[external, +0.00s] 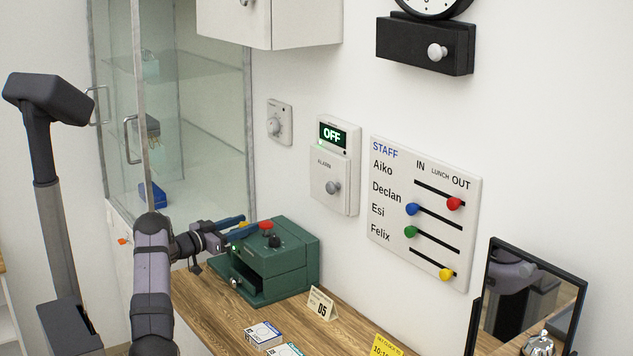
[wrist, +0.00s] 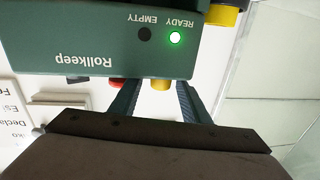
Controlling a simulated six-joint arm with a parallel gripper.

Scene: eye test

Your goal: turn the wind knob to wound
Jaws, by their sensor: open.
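No label reading "wind" or "wound" is legible. Another candidate, a pale round knob (external: 437,52), is on the black case under the wall clock. My gripper (external: 240,228) is open at the green box's top, by the yellow button. In the wrist view, the yellow button (wrist: 160,84) shows between my fingers and the red button (wrist: 117,83) beside one finger. The box reads "Rollkeep", with a green light by "READY".
A wall dial (external: 274,125), an alarm panel (external: 335,180) showing "OFF" and a staff board (external: 424,215) with coloured sliders are on the wall. A glass cabinet (external: 205,110) stands behind my arm. Small boxes (external: 263,334) and a bell (external: 538,345) are at the front.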

